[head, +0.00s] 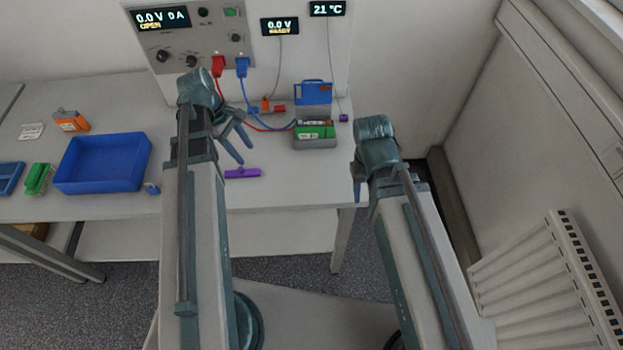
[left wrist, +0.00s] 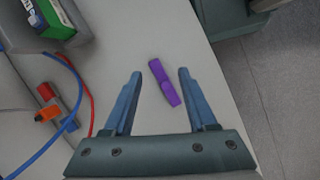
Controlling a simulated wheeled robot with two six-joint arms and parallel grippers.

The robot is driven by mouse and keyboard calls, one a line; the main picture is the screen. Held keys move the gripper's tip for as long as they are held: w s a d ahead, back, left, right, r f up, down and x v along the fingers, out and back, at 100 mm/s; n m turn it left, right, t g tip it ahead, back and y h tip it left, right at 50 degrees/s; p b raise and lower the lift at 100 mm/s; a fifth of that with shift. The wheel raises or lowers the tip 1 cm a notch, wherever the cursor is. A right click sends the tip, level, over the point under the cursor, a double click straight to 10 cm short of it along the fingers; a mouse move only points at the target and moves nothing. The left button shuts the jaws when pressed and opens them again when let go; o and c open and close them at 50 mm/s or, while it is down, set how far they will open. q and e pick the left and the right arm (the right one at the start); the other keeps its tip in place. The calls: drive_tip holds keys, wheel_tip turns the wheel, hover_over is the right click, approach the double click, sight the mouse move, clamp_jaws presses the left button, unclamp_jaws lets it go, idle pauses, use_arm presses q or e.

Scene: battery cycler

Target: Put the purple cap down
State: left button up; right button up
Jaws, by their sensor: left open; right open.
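The purple cap (head: 242,172) lies on the grey bench top near its front edge, just below my left gripper in the head view. In the left wrist view the purple cap (left wrist: 164,83) lies flat on the bench, between and beyond the fingertips, touching neither. My left gripper (head: 240,143) is open and empty above the bench; its two blue fingers (left wrist: 158,75) show spread apart in the left wrist view. My right gripper (head: 358,180) is at the right, off the bench's right end, and is open; its fingers are partly hidden by the wrist.
A green battery in a grey holder (head: 316,142) with a raised blue lid (head: 313,92) stands to the right. Red and blue cables run from the cycler panel (head: 190,38) to clips. Bench between is clear.

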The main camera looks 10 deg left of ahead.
use_arm(q)
drive_tip(key=s+d+m+y, duration=0.2)
drive_tip(key=s+d+m, duration=0.1)
drive_tip(key=d+m, duration=0.6)
drive_tip(key=s+d+f+m+y, duration=0.1)
drive_tip(key=s+d+m+y, duration=0.2)
drive_tip(key=d+m, duration=0.7)
drive_tip(key=s+d, duration=0.1)
drive_tip(key=d, duration=0.2)
drive_tip(key=shift+s+d+m, duration=0.25)
drive_tip(key=shift+d+m, duration=0.05)
drive_tip(key=shift+d, duration=0.1)
drive_tip(key=shift+f+b, duration=0.35)
